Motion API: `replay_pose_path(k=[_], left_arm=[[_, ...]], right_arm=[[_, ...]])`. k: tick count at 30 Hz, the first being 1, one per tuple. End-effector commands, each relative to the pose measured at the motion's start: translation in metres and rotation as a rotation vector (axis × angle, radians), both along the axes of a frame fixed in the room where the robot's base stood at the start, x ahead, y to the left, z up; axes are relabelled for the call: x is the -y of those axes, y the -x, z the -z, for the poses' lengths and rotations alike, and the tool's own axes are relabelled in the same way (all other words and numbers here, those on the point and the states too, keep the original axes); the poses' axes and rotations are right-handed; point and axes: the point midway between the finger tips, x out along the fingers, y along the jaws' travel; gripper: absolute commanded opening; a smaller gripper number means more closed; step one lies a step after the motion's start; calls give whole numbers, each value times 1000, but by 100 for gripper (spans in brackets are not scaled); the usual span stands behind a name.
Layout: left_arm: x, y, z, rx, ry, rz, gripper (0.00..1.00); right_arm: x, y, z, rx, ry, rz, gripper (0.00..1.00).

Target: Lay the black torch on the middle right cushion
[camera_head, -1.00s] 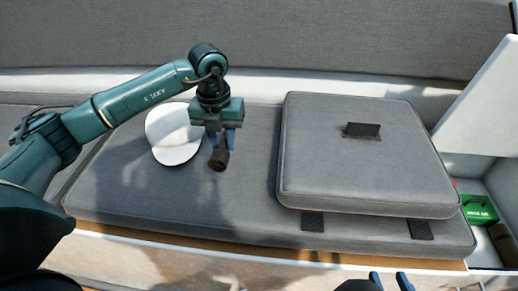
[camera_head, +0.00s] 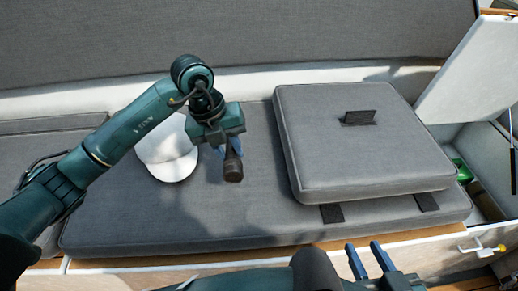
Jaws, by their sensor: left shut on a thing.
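My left gripper (camera_head: 228,150) is shut on the black torch (camera_head: 233,170), a short dark cylinder that hangs from the fingers with its end downward. It is over the long grey cushion (camera_head: 230,215), just right of a white cap. The gap between torch and cushion is hard to judge. A smaller, thick grey cushion (camera_head: 350,160) lies on the right part of the long one. I cannot tell for sure which of these is the middle right cushion. My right gripper (camera_head: 370,259) is at the bottom edge, its two blue fingers apart and empty.
The white cap (camera_head: 166,152) lies on the long cushion behind my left arm. Another grey cushion (camera_head: 60,125) is at the left. At the right, an open locker with a raised white lid (camera_head: 465,80) holds a green thing (camera_head: 463,171). The long cushion's front is clear.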

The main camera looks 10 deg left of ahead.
Motion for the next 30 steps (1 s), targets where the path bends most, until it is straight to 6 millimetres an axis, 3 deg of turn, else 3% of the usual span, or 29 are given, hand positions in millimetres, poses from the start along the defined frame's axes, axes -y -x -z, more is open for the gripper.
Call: replay_pose_path(k=[4,12,19,24,30], left_arm=[[4,1,5,-1,11,-6,0],[4,1,53,-1,11,-6,0],[4,1,71,1,10,-6,0],[4,1,96,-1,11,-6,0],[4,1,99,2,11,-5,0]], right_arm=[[1,0,1,1,0,3,36],[0,0,11,-7,19,-6,36],[-3,0,16,-13,33,-23,36],[-4,-3,20,-8,43,-30,36],[-6,-5,19,-3,45,-33,36]])
